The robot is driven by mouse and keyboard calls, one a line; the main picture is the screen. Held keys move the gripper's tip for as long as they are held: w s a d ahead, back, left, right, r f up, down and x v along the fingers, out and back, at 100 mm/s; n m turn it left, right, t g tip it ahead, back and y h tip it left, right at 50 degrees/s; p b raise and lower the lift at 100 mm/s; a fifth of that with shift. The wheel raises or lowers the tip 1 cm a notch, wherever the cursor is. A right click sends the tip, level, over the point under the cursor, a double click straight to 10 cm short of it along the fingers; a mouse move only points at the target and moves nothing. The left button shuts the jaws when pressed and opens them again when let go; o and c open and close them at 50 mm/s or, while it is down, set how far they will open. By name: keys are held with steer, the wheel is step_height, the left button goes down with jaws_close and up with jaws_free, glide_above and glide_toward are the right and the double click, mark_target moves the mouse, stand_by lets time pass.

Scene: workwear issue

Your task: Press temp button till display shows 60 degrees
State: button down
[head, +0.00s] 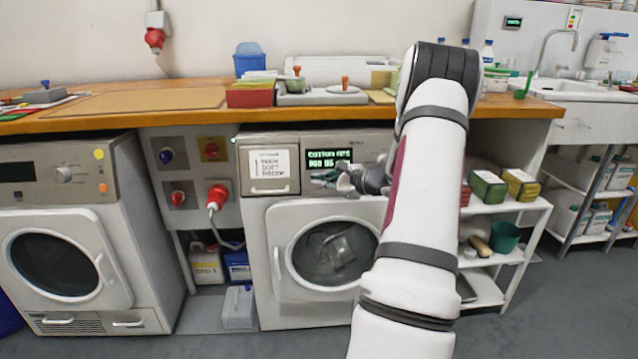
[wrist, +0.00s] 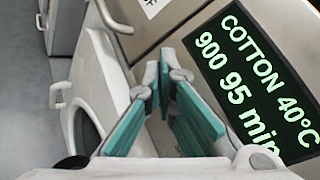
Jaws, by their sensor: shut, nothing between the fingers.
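The middle washing machine (head: 258,225) stands under the wooden counter. Its black display (head: 328,154) is lit on the front panel. In the wrist view the display (wrist: 262,80) reads "COTTON 40°C" and "900 95 min" in pale green letters. My gripper (head: 322,180) is in front of the panel, just below the display. In the wrist view my gripper (wrist: 160,78) has its teal-padded fingers shut and empty, beside the display's left edge. I cannot make out the temp button in either view. My arm and gripper cover the right part of the panel.
A second washing machine (head: 55,240) stands at the left. Between the machines is a socket panel with a red plug (head: 217,195) and cable. A shelf (head: 500,258) with boxes stands right of my arm. The wooden counter (head: 140,122) overhangs the panel.

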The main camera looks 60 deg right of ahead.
steer(key=shift+s+a+r, duration=0.2)
steer(key=shift+s+a, duration=0.3)
steer(key=shift+a, duration=0.05)
steer(key=shift+s+a+r, duration=0.25)
steer(key=shift+s+a, duration=0.25)
steer(key=shift+a, duration=0.1)
steer(key=shift+s+a+r, duration=0.3)
steer(key=shift+s+a, duration=0.25)
steer(key=shift+a, duration=0.05)
steer(key=shift+s+a+r, duration=0.25)
steer(key=shift+s+a, duration=0.25)
steer(key=shift+a, duration=0.1)
stand_by(1.8)
